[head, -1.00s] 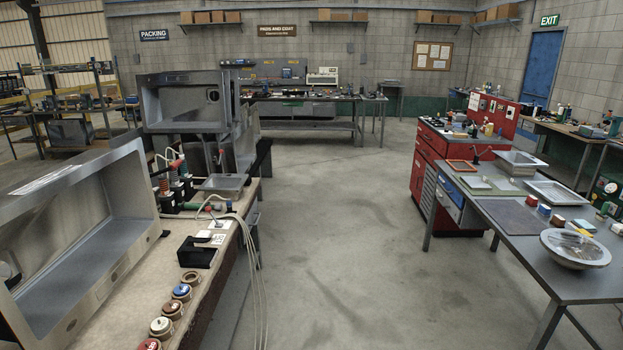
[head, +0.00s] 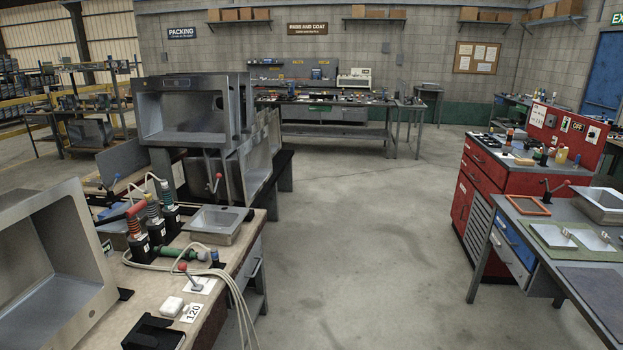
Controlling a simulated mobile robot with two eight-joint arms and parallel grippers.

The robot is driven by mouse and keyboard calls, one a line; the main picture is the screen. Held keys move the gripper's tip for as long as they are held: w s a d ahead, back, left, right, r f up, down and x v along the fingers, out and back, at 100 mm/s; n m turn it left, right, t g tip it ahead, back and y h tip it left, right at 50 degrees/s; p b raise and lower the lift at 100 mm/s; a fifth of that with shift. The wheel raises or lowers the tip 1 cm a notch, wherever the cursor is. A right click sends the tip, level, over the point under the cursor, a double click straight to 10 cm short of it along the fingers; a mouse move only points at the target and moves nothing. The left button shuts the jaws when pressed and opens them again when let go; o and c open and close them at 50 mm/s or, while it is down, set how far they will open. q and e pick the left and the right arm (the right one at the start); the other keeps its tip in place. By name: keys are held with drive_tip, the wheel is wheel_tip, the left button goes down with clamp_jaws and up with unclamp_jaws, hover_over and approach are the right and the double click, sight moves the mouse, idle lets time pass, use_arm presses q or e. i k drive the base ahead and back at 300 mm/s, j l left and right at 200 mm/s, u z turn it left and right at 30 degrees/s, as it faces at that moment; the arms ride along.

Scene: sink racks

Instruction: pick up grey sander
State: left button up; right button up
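Several upright power tools stand in black holders on the left workbench (head: 140,285). I cannot tell for sure which one is the grey sander; the pale-topped tool is the closest in colour. Neither of my grippers shows in the head view.
A black holder (head: 152,333) sits at the front. A red cabinet (head: 485,185) and a grey table (head: 570,222) stand right. The middle floor (head: 370,240) is clear.

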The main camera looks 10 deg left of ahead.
sight(154, 223)
drive_tip(key=i+u, duration=0.3)
drive_tip(key=i, duration=0.15)
drive_tip(key=i+l+u, duration=0.25)
drive_tip(key=i, duration=0.2)
drive_tip(key=i+l+u, duration=0.45)
drive_tip(key=i+u, duration=0.15)
drive_tip(key=u, duration=0.15)
drive_tip(key=i+l+u, duration=0.2)
drive_tip(key=u, duration=0.25)
drive_tip(key=i+l+u, duration=0.25)
drive_tip(key=u, duration=0.25)
drive_tip(key=i+l+u, duration=0.15)
drive_tip(key=l+u, duration=0.3)
drive_tip(key=i+l+u, duration=0.1)
drive_tip(key=l+u, duration=0.35)
drive_tip(key=i+l+u, duration=0.1)
drive_tip(key=l+u, duration=0.35)
drive_tip(key=l, duration=0.15)
drive_tip(key=l+u, duration=0.5)
drive_tip(key=k+l, duration=0.05)
drive_tip(key=l, duration=0.05)
